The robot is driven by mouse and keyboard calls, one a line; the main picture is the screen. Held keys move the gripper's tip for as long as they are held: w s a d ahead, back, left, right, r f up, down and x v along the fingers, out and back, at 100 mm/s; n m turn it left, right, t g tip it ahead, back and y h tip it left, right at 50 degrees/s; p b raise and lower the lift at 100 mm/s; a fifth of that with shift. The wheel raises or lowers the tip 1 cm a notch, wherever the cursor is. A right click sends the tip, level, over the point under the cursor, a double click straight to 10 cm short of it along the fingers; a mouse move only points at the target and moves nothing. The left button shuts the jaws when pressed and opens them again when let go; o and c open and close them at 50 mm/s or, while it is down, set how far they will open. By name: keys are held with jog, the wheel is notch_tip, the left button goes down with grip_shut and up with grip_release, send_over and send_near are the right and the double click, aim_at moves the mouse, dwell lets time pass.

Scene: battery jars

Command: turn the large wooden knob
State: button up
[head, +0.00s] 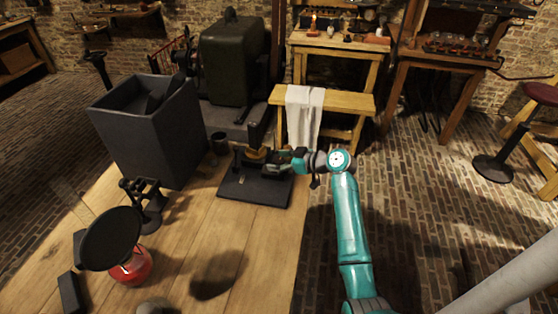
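A dark apparatus on a flat black base (240,190) sits near the far right edge of the wooden table. A small tan, round part (256,153), which looks like the wooden knob, shows on top of it. My gripper (275,164) reaches in from the right on my teal arm, with its end at or very close to the knob. From this view I cannot tell whether the fingers touch it. The fingers are small and dark against the apparatus, so their opening is unclear, and the gripper partly hides the apparatus.
A large grey open box (150,125) stands left of the apparatus, with a small dark cup (219,143) between. A black balance-like stand (147,205) and a red-based scale (128,262) are nearer. The table's (185,255) front middle is mostly clear.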

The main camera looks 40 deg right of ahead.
jog(key=v, duration=1.2)
dwell(0.5)
